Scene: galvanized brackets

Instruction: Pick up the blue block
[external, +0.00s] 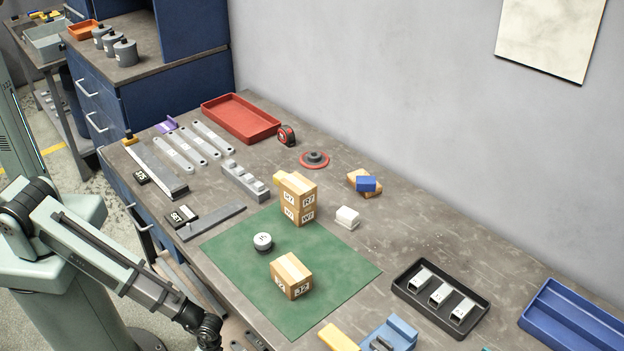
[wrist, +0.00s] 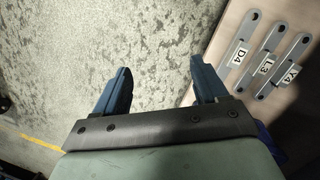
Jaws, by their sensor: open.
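A small blue block (external: 366,184) lies on top of a tan wooden block (external: 352,176) on the far side of the workbench, near the wall. In the external view my arm comes in from the lower left, and its end runs out at the bottom edge, well away from the blue block. In the wrist view my gripper (wrist: 161,70) is open, with two blue fingers wide apart and nothing between them. The blue block is not in the wrist view.
A green mat (external: 345,272) holds stacked cartons (external: 298,200), another carton (external: 291,277) and a round weight (external: 262,241). A white block (external: 347,218) stands between mat and blue block. A black tray (external: 478,302) is at right. Labelled metal plates (wrist: 267,62) lie beside my gripper.

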